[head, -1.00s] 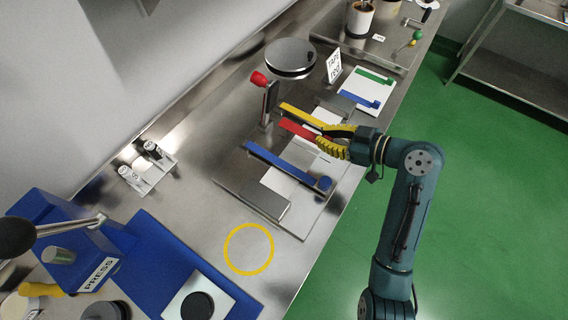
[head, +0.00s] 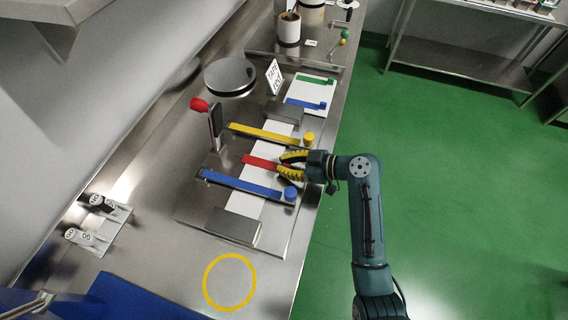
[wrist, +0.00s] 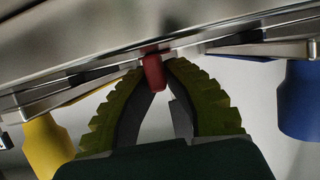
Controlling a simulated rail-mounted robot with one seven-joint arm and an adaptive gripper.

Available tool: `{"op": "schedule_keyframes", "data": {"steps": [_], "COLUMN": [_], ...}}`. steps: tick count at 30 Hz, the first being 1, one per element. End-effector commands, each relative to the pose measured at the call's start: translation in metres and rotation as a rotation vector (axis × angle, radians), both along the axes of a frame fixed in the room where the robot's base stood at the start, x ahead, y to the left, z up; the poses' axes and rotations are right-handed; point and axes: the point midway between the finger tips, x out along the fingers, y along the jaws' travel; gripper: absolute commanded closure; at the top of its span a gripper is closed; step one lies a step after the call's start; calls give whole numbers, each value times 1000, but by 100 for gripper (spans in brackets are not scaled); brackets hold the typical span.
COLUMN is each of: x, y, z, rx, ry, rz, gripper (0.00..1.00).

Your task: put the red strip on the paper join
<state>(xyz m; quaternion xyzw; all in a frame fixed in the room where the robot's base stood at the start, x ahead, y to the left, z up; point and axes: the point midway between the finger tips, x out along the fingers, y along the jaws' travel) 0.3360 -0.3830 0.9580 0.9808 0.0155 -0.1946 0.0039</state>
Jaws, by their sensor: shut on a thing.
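The red strip (head: 259,161) reaches across the white paper (head: 246,201) between the yellow bar (head: 262,133) and the blue bar (head: 240,184). My gripper (head: 283,165) is shut on the strip's right end. In the wrist view the red end (wrist: 154,70) sits between the fingertips (wrist: 153,78). The yellow knob (wrist: 47,145) is left of the fingers and the blue knob (wrist: 300,103) is right of them, both apart. I cannot make out the paper join, nor whether the strip touches the paper.
A grey block (head: 234,226) sits at the paper's near end. A post with a red knob (head: 199,104) stands left of the bars, near a round metal disc (head: 230,76). A white card with green and blue strips (head: 312,92) lies beyond. Bare bench surrounds the yellow ring (head: 229,283).

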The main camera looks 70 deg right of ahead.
Motion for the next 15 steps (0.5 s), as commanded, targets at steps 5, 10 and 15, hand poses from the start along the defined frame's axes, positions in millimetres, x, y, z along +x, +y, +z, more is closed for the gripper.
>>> {"op": "schedule_keyframes", "data": {"steps": [5, 10, 15], "x": [0, 0, 0], "y": [0, 0, 0], "z": [-2, -2, 4], "rx": [1, 1, 0], "ry": [1, 1, 0], "rz": [1, 1, 0], "gripper": [64, 64, 64]}}
